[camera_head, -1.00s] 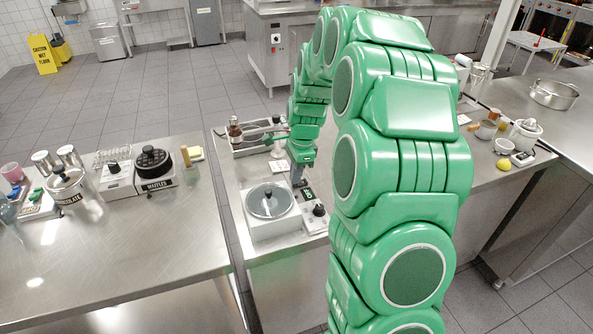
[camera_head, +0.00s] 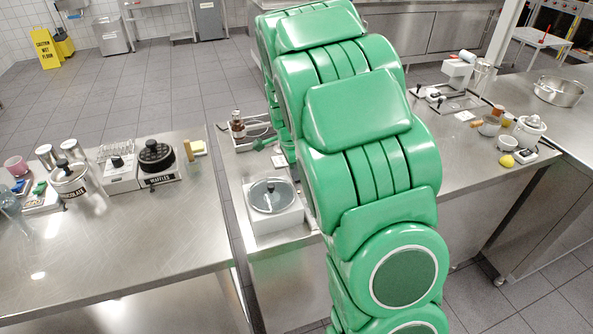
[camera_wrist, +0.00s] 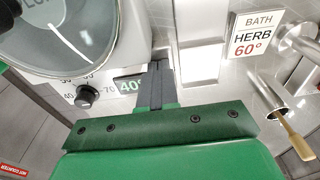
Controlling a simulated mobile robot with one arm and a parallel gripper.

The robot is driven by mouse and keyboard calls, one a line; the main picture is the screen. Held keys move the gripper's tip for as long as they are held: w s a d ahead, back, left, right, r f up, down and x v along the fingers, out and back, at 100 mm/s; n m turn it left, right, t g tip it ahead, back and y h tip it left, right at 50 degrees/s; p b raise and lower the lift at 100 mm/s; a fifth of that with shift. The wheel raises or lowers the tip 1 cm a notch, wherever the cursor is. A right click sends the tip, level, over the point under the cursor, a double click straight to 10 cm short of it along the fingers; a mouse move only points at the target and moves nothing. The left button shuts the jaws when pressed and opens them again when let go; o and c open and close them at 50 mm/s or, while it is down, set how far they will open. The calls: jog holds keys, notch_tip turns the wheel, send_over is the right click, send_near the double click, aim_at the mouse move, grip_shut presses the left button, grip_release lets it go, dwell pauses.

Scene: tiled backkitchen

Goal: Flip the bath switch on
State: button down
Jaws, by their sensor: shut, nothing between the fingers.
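The bath (camera_head: 275,224) is a white square unit with a round glass lid (camera_head: 272,197), on the middle counter in the head view. In the wrist view the lid (camera_wrist: 55,40) fills the top left. I cannot make out the switch. The head view hides my gripper behind my arm.
A card (camera_wrist: 256,38) reading BATH HERB 60° lies right of my fingers, near metal cylindrical parts (camera_wrist: 270,100). A bottle (camera_head: 237,124) stands behind the bath. The left counter holds a waffle maker (camera_head: 157,160). The right counter holds a yellow lemon (camera_head: 507,160) and pots.

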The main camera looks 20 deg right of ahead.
jog(key=shift+s+a+f+h, duration=0.15)
jog(key=shift+f+h, duration=0.25)
jog(key=shift+f, duration=0.2)
jog(key=shift+s+f, duration=0.15)
jog(key=shift+f, duration=0.1)
jog(key=shift+s+d+r, duration=0.1)
jog(key=shift+s+d, duration=0.05)
jog(key=shift+d, duration=0.8)
jog(key=shift+a+r, duration=1.1)
jog(key=shift+r, duration=2.7)
jog(key=shift+a+r, duration=1.1)
jog(key=shift+r, duration=2.7)
jog(key=s+a+n+g+y, duration=0.1)
jog(key=s+n, duration=0.8)
jog(key=s, duration=1)
jog(key=s+a+n, duration=0.4)
jog(key=s+n, duration=0.5)
jog(key=s, duration=1)
jog(key=shift+f+g+y, duration=0.25)
jog(key=shift+g+y, duration=0.15)
